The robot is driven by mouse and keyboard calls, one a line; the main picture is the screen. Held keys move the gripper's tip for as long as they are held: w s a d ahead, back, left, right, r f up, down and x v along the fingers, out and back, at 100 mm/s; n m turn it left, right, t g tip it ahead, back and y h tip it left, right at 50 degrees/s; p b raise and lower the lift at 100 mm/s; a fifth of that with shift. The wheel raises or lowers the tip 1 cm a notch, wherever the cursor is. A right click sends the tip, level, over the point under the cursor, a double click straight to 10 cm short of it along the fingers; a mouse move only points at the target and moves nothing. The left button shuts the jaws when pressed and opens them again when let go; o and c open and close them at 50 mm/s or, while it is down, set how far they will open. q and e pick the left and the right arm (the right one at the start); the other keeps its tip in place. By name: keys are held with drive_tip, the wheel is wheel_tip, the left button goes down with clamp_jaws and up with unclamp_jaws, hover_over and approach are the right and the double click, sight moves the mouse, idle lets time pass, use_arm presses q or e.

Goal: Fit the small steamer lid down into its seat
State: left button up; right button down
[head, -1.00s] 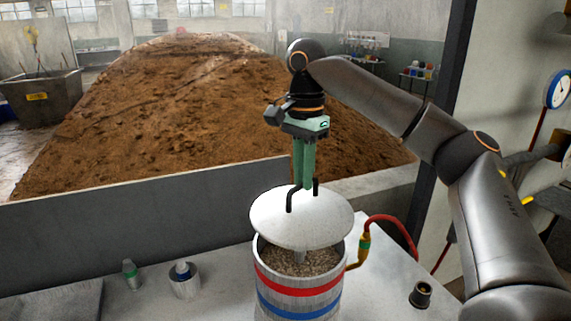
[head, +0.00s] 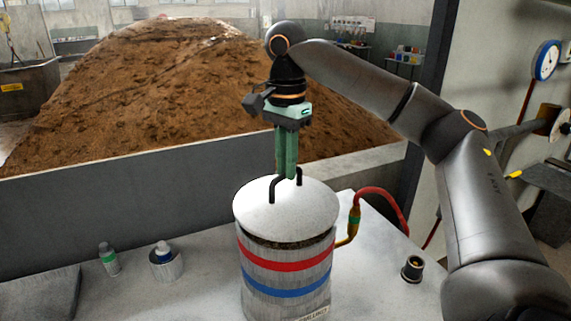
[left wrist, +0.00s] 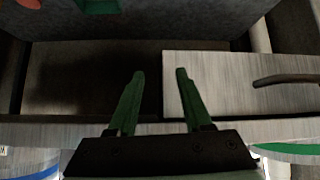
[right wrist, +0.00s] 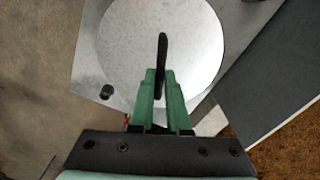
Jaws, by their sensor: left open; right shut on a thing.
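The small steamer lid (head: 285,210) is a round pale metal disc with a black handle (head: 273,189). It sits over the mouth of the steamer pot (head: 288,275), a metal cylinder with a red and a blue band. My right gripper (head: 287,176) is shut on the handle from above. In the right wrist view the fingers (right wrist: 160,85) pinch the black handle over the lid (right wrist: 150,40). My left gripper (left wrist: 158,75) is open and empty, seen only in the left wrist view.
A red hose with a brass fitting (head: 354,215) joins the pot's right side. A low wall and a brown heap (head: 190,100) lie behind.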

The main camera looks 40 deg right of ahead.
drive_tip(key=shift+f, duration=0.25)
drive_tip(key=shift+f+p, duration=0.25)
drive_tip(key=shift+p, duration=0.4)
idle(0.8)
drive_tip(key=shift+f, duration=0.55)
idle(0.5)
drive_tip(key=shift+f+p, duration=0.2)
drive_tip(key=shift+p, duration=0.5)
drive_tip(key=c, duration=0.8)
unclamp_jaws()
drive_tip(key=shift+s, duration=0.1)
